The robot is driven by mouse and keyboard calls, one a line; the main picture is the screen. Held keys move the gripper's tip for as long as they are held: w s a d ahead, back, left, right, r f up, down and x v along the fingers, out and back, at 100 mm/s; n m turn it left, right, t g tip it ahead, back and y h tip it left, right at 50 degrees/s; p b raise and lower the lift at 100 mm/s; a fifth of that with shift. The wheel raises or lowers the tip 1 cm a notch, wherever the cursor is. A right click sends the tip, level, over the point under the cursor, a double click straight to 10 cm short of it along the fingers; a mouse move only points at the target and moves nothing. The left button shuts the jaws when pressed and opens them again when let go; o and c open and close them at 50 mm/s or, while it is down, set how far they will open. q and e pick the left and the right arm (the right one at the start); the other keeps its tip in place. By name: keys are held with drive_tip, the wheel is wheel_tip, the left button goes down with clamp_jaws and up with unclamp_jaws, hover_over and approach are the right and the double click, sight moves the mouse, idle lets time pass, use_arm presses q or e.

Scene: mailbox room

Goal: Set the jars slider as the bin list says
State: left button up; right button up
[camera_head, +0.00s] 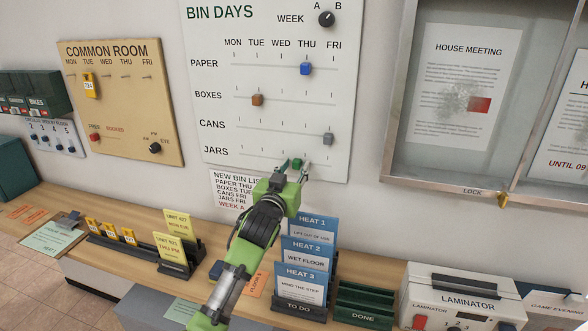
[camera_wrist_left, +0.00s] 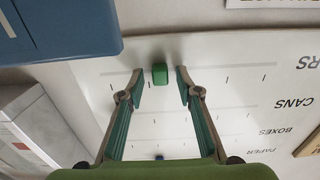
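The green jars slider (camera_head: 297,163) is on the lowest row of the white bin days board (camera_head: 215,130), near the THU column. My left gripper (camera_head: 290,165) is at this row. In the left wrist view, its open fingers stand on either side of the green slider (camera_wrist_left: 160,74), with gaps on both sides. The bin list (camera_head: 229,188) hangs below the board, partly hidden by my gripper; its jars line seems to read FRI. My right gripper is not in view.
The blue paper slider (camera_head: 306,69) is at THU, the brown boxes slider (camera_head: 257,100) at TUE and the grey cans slider (camera_head: 328,139) at FRI. The week knob (camera_head: 326,19) is above. A heat-card rack (camera_head: 300,306) stands beneath my gripper.

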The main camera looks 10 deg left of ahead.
use_arm(q)
drive_tip(key=shift+s, duration=0.1)
drive_tip(key=s, duration=1.1)
drive_tip(key=shift+s+a, duration=0.2)
drive_tip(key=shift+s, duration=0.2)
drive_tip(key=shift+o, duration=0.4)
